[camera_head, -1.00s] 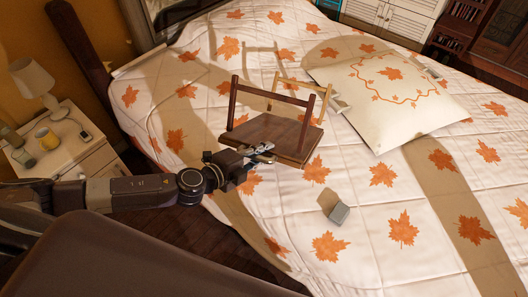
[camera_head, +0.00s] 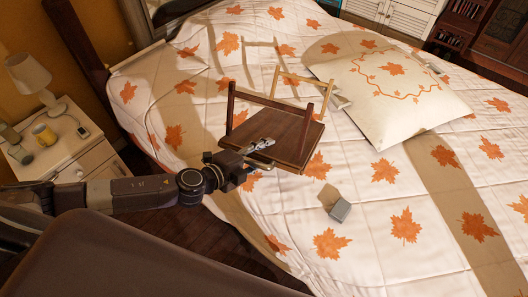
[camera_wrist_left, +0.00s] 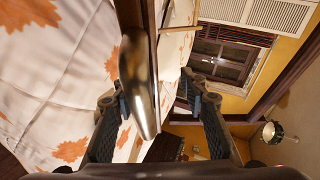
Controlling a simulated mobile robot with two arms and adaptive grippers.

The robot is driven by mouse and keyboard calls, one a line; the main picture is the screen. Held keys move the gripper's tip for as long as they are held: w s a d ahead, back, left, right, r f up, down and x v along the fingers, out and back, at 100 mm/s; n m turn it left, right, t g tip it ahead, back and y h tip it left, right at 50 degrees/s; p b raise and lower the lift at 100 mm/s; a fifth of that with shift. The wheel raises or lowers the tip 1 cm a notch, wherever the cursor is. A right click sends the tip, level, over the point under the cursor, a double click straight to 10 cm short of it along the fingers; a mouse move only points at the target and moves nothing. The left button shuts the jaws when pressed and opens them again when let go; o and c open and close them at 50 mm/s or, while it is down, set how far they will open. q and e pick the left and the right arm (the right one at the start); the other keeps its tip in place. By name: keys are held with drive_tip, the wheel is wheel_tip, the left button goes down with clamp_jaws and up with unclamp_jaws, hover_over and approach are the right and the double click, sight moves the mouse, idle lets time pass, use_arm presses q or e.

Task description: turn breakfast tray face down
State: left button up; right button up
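The breakfast tray (camera_head: 290,133) is a dark brown board with two leg frames, seen over the bed in the head view. It is tilted, with its leg frames sticking up from the board. My left gripper (camera_head: 262,146) is at the tray's near left edge. In the left wrist view, a shiny metal handle (camera_wrist_left: 145,95) on the tray's edge lies between the fingers of the left gripper (camera_wrist_left: 152,100), and the tray tilts with the gripper. Whether the tray touches the bed is hard to tell. My right gripper is not in view.
The bed (camera_head: 370,255) has a white quilt with orange leaves. A pillow (camera_head: 385,125) lies behind the tray to the right, and a small grey block (camera_head: 341,210) lies in front. A nightstand (camera_head: 85,165) with a lamp (camera_head: 35,78) stands at left.

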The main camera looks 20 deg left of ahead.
use_arm(q)
drive_tip(key=shift+s+a, duration=0.2)
drive_tip(key=shift+s, duration=0.15)
drive_tip(key=v, duration=1.1)
drive_tip(key=shift+r, duration=0.25)
idle(0.7)
